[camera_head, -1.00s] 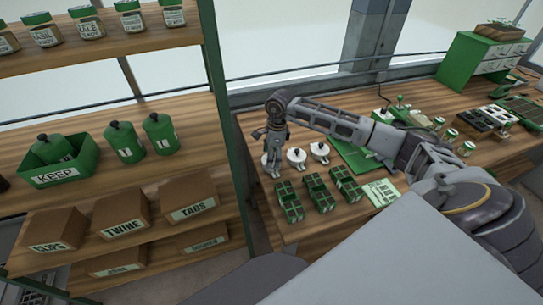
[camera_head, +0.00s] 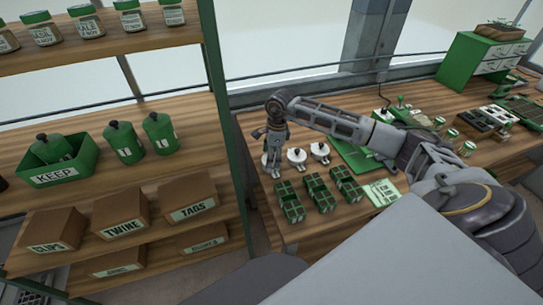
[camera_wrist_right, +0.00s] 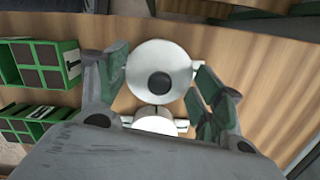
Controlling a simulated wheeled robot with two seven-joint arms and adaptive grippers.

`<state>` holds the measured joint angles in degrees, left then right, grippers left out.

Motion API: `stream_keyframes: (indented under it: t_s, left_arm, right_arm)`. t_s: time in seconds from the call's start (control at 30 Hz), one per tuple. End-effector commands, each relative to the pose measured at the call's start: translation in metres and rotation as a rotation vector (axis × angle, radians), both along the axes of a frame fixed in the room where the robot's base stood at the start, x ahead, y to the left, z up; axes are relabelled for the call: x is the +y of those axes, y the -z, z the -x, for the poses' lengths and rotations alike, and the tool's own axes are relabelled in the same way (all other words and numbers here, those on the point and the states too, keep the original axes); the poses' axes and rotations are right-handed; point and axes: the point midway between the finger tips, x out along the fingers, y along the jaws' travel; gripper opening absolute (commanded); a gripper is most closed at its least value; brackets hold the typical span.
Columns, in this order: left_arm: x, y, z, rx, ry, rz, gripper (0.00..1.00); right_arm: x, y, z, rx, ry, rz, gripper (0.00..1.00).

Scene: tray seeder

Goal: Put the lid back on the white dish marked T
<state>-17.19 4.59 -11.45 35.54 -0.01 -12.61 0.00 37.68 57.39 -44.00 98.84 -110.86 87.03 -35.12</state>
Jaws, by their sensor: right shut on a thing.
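My right gripper (camera_head: 271,152) reaches over the leftmost white dish (camera_head: 274,173) on the bench. The right wrist view shows its fingers (camera_wrist_right: 160,82) on either side of a round white lid (camera_wrist_right: 143,65) with a dark knob, shut on it. Another white round piece (camera_wrist_right: 155,125) with small side tabs shows just below the lid in that view, partly hidden by the gripper body. I cannot tell whether the lid touches the dish. No letter T is readable. My left gripper is not in view.
Two more white dishes with dark knobs, one in the middle (camera_head: 296,158) and one at right (camera_head: 320,150), stand close by. Green seed trays (camera_head: 317,191) lie in front of them. A green shelf post (camera_head: 226,100) rises to the left of the bench.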

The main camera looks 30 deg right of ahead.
Motion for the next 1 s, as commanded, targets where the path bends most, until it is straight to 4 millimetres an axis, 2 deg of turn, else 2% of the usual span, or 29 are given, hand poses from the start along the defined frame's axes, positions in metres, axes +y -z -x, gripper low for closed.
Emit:
stream_keyframes:
  t_s: [1.0]
  left_arm:
    - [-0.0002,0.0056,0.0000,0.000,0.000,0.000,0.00]
  right_arm:
    - [0.0000,0.0030,0.0000,0.000,0.000,0.000,0.51]
